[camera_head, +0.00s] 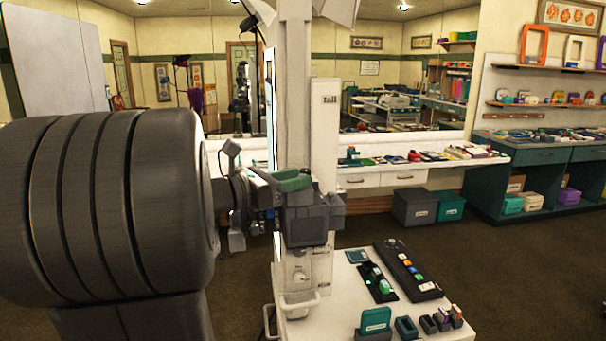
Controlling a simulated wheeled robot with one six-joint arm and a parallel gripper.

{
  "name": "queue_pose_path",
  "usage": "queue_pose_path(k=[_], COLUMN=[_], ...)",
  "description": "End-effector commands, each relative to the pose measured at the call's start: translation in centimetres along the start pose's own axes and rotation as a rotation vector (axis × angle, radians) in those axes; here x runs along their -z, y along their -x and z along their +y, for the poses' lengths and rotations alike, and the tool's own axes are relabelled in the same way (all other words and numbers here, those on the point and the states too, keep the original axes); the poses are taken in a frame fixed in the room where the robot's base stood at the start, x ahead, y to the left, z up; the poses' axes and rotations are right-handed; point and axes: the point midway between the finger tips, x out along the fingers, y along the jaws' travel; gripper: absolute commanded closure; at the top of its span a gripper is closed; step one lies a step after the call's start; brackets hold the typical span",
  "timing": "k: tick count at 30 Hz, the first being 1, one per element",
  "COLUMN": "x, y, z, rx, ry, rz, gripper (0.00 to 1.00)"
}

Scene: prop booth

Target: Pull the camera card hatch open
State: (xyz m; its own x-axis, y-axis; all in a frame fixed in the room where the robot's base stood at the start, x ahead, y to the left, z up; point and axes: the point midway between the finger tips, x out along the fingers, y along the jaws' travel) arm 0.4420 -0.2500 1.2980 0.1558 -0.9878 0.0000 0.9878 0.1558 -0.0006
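A dark grey boxy camera (306,222) is mounted on a white column in the middle of the view. A green piece (291,181) lies along its top. The card hatch cannot be made out at this size. My gripper (254,196) comes in from the left, beyond a large dark ribbed cylinder that seems to be part of my arm. Its end is beside the camera's left side and overlaps it in the picture. I cannot tell whether they touch, or whether the fingers are open or shut.
A white table (345,317) in front of the column holds a dark button panel (408,270), a green-topped item (375,321) and several small holders. Behind are a mirror, a cluttered counter (400,173) and storage boxes (414,206). The carpet (500,265) at right is clear.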

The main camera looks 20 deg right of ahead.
Motion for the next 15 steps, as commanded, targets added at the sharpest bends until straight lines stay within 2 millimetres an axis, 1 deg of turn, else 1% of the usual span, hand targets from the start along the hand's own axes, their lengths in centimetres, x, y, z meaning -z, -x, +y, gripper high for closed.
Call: queue_pose_path(k=[1, 3, 6, 10, 15], x=[-0.1, -0.1, -0.1, 0.0, 0.0], y=[-0.7, -1.4, -2.1, -2.6, -2.7], z=[0.0, 0.0, 0.0, 0.0, 0.0], rx=[0.003, 0.003, 0.002, 0.0, -0.001], ry=[0.001, 0.0, -0.001, 0.0, -0.001], rz=[0.0, 0.0, 0.0, 0.0, 0.0], gripper=[0.65, 0.65, 0.65, 0.65, 0.65])
